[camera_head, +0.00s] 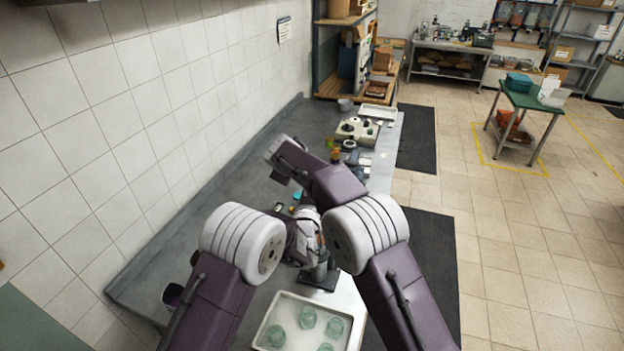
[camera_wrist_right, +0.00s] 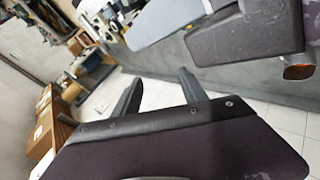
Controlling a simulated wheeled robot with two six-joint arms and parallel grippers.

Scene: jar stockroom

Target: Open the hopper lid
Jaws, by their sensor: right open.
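I cannot make out the hopper or its lid for certain in either view. In the right wrist view a light grey flat panel (camera_wrist_right: 165,22) lies beyond the fingers, but I cannot tell whether it is the lid. My right gripper (camera_wrist_right: 160,77) is open, with nothing between its fingers. In the head view my right arm reaches forward over the bench and its fingers do not show clearly. My left arm is folded over the near bench; its fingers cannot be made out.
The grey bench (camera_head: 240,185) runs along the tiled wall. A white tray (camera_head: 262,325) with several glass jars is at the near end. Small items and a far tray (camera_head: 380,112) crowd the far part. A green-topped table (camera_head: 525,98) stands across the floor at right.

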